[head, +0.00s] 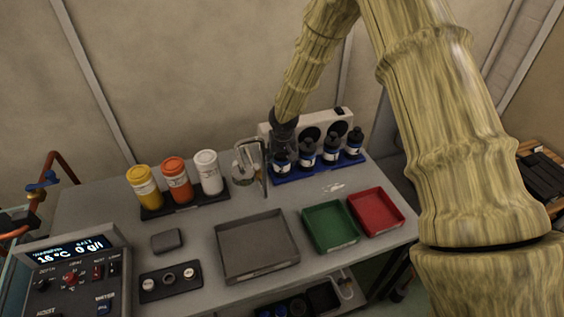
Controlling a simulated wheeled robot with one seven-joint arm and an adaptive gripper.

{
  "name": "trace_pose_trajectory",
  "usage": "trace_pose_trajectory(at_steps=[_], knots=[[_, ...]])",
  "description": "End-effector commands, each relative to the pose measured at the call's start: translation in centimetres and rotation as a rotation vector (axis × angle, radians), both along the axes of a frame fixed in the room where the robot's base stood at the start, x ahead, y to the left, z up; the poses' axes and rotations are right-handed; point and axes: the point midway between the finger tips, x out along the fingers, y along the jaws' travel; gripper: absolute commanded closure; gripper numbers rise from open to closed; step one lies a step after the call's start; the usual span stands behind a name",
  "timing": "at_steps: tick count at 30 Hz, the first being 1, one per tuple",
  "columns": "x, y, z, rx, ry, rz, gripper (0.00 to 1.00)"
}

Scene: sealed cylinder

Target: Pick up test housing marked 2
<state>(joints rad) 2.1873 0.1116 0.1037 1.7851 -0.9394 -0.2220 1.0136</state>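Several dark bottle-like cylinders with white-and-blue labels stand upright in a blue rack (318,172) at the back right of the table. The leftmost dark cylinder (282,160) is just below my gripper (285,138). Beside it stand a second (307,153), a third (331,150) and a fourth (354,141). A yellow (144,188), an orange (176,180) and a white cylinder (207,172) stand in a black rack (184,206) to the left. The markings are too small to read, so I cannot tell which is marked 2. My gripper's fingers are not clear, nor whether they touch the cylinder.
A clear upright fixture (249,166) stands left of the blue rack. A white box (345,118) is behind it. Grey (256,246), green (330,226) and red (376,210) trays lie in front, empty. A control panel (78,268) is at front left.

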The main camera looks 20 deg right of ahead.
Motion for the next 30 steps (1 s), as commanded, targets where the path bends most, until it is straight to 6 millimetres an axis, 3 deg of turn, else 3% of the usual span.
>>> trace_pose_trajectory(at_steps=[1, 7, 17, 26, 30], knots=[[0.0, 0.0, 0.0, 0.000, 0.001, 0.000, 0.57], [0.0, 0.0, 0.1, 0.000, -0.001, 0.000, 0.91], [0.1, 0.0, 0.5, 0.001, -0.002, -0.001, 0.92], [0.1, 0.0, 3.2, 0.002, -0.003, -0.001, 0.92], [-2.0, -0.2, 3.5, -0.002, 0.000, 0.001, 0.92]])
